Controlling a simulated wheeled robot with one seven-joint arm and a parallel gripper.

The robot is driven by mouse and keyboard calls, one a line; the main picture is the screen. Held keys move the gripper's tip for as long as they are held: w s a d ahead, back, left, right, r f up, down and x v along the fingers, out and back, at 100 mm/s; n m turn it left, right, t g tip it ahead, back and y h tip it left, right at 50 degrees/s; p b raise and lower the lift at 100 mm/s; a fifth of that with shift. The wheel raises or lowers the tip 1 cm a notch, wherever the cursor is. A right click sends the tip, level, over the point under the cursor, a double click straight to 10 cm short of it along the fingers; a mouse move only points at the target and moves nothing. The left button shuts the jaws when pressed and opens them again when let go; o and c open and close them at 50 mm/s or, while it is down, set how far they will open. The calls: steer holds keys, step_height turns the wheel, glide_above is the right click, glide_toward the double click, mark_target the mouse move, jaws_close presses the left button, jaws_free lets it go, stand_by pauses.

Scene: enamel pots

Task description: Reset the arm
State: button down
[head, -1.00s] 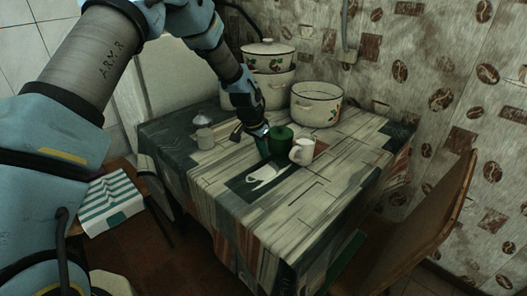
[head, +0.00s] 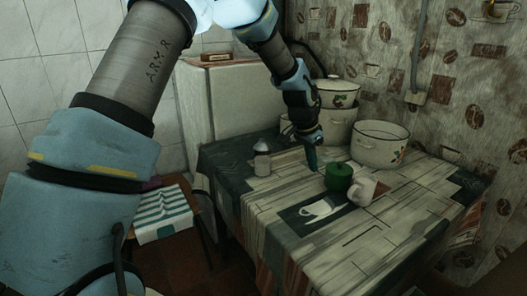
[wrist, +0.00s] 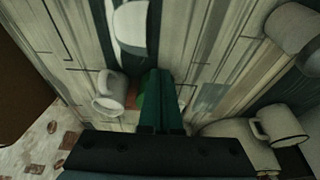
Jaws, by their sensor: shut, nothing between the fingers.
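My gripper (head: 312,160) is shut and empty, pointing down above the table, just behind and left of the green mug (head: 338,178). In the wrist view its closed green fingers (wrist: 162,103) cover most of the green mug. A white mug (head: 362,191) stands right beside the green one; it also shows in the wrist view (wrist: 110,103). I cannot tell the exact height of the fingertips over the cloth.
An open enamel pot (head: 379,145) and stacked pots, the top one lidded (head: 336,93), stand at the table's back by the wall. A shaker (head: 262,160) stands at the left. The patterned table (head: 380,235) is clear in front. A stool with a striped cloth (head: 162,212) is at left.

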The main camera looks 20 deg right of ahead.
steer(key=w+a+r+n+t+y, duration=0.15)
steer(key=a+n, duration=0.25)
steer(key=a, duration=0.9)
steer(key=w+a+r+n+y, duration=0.1)
steer(key=w+a+r+n, duration=0.2)
steer(key=a, duration=1.1)
steer(key=s+a+n, duration=0.4)
steer(key=s+a, duration=0.1)
steer(key=a, duration=0.4)
steer(key=s+a+r+n+p, duration=0.1)
steer(key=s+a+n, duration=0.2)
steer(key=s+a, duration=0.3)
steer(key=a, duration=0.2)
steer(key=shift+s+a+n+y, duration=0.15)
steer(key=shift+a+n+y, duration=0.2)
steer(key=shift+a+n, duration=0.05)
steer(key=shift+r+g, duration=0.15)
steer(key=shift+g, duration=0.1)
